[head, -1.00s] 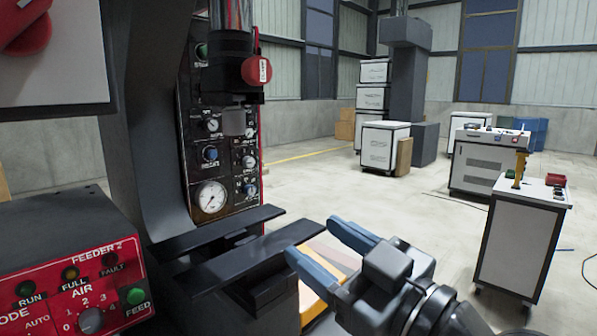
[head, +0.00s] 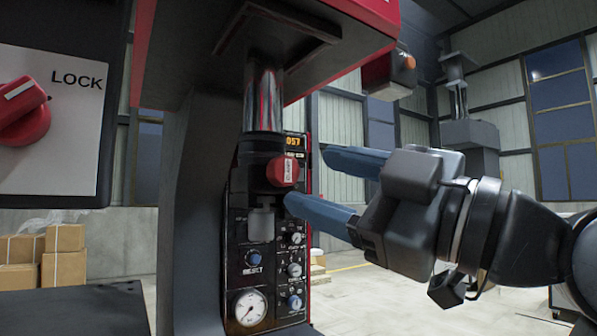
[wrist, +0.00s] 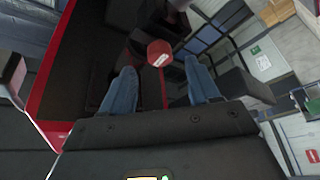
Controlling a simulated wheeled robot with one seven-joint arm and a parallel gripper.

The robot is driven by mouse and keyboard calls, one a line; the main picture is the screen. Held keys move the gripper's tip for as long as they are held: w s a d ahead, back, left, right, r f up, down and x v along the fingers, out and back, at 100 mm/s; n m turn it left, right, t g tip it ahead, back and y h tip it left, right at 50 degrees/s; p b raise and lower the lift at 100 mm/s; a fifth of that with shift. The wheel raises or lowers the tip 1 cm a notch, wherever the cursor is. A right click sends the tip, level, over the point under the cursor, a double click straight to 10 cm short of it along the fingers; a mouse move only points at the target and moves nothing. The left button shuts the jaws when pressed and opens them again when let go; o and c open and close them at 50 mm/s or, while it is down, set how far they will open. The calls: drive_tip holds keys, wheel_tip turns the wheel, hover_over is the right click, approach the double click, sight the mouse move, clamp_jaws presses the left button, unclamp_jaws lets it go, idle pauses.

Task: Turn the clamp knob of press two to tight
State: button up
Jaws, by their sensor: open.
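The lower fingertip looks close to the knob in the picture; I cannot tell the gap. In the wrist view the knob (wrist: 160,53) lies ahead, between and beyond the fingertips (wrist: 163,78). Nothing is between the fingers.
A red LOCK switch (head: 25,113) on a white panel is at the left. The press panel (head: 266,262) with gauges and small knobs is below the clamp knob. Cartons (head: 63,262) stand at the left back.

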sight(289, 173)
drive_tip(key=x, duration=0.5)
drive_tip(key=shift+p, duration=0.3)
drive_tip(key=shift+f, duration=0.1)
drive_tip(key=c, duration=1)
